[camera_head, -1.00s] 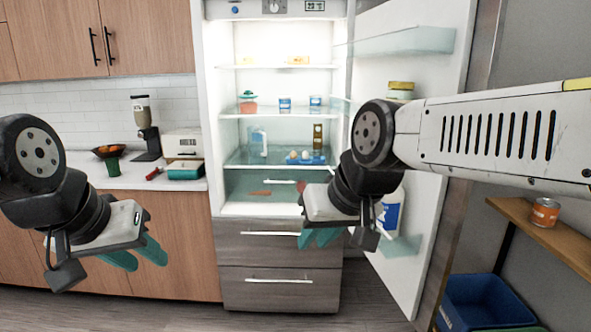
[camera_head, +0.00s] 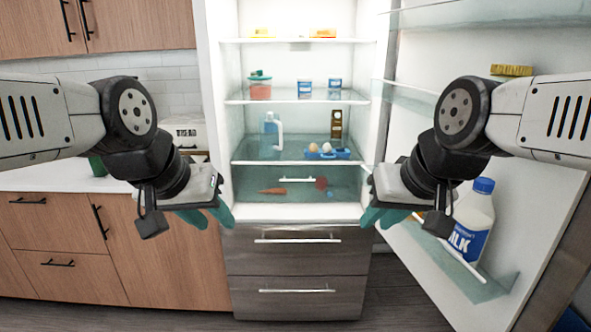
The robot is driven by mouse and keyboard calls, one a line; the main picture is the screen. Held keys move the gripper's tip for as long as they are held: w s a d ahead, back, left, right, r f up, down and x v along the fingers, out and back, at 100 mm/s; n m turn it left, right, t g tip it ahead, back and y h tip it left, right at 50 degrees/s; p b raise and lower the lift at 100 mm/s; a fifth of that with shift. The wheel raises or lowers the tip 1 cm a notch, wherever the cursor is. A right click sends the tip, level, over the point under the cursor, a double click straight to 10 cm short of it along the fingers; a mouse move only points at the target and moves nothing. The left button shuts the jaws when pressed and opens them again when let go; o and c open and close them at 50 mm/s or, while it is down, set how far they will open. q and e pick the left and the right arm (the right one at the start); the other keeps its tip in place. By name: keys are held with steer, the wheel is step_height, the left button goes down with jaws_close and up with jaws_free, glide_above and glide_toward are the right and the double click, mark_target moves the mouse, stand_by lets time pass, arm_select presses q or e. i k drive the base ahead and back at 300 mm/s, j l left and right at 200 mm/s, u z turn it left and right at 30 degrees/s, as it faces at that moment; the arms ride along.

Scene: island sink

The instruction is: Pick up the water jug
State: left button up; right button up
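My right gripper (camera_head: 374,215) is in front of the fridge's right side, near the open door, and touches nothing visible. Both have teal fingers and hold nothing that I can see. The finger gaps are not clear from this angle.
The fridge door (camera_head: 430,130) stands open at the right, with a milk bottle (camera_head: 470,220) in its lower rack. An egg tray (camera_head: 328,154) and a brown carton (camera_head: 336,124) share the jug's shelf.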

mark_target(271, 129)
steer(key=i+u, duration=0.25)
steer(key=i, duration=0.25)
steer(key=i+u, duration=0.3)
steer(key=i, duration=0.25)
